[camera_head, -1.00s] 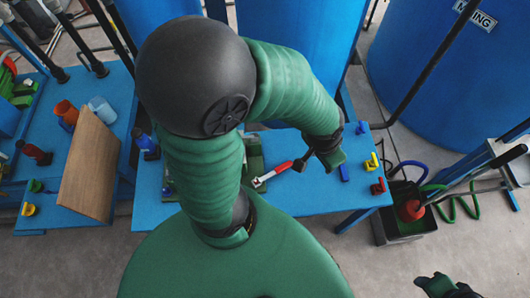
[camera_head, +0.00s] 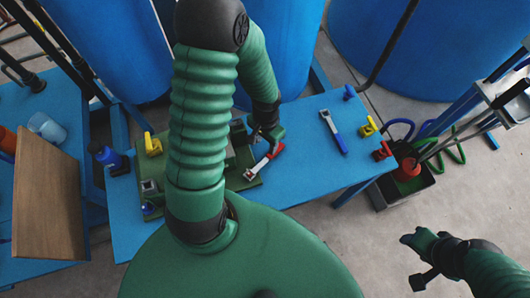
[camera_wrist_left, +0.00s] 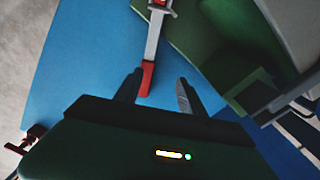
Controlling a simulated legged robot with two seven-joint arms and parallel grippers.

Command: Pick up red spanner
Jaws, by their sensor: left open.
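The red spanner (camera_head: 266,160) lies on the blue table, its grey head towards the lower left at the green fixture's edge. My left gripper (camera_head: 267,140) is at the red handle end, seen from above. In the left wrist view, the open left fingers (camera_wrist_left: 156,88) stand on either side of the red end of the spanner (camera_wrist_left: 147,77), apart from it. A blue-handled spanner (camera_head: 334,131) lies to the right. My right gripper (camera_head: 419,262) is low at the right, away from the table; its jaws are too dark to read.
The blue table (camera_head: 305,172) also holds a green fixture (camera_head: 240,182), a yellow piece (camera_head: 368,126) and a red piece (camera_head: 382,151) at its right end. A dark bin (camera_head: 405,187) stands beyond that end. Large blue tanks (camera_head: 395,45) stand behind.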

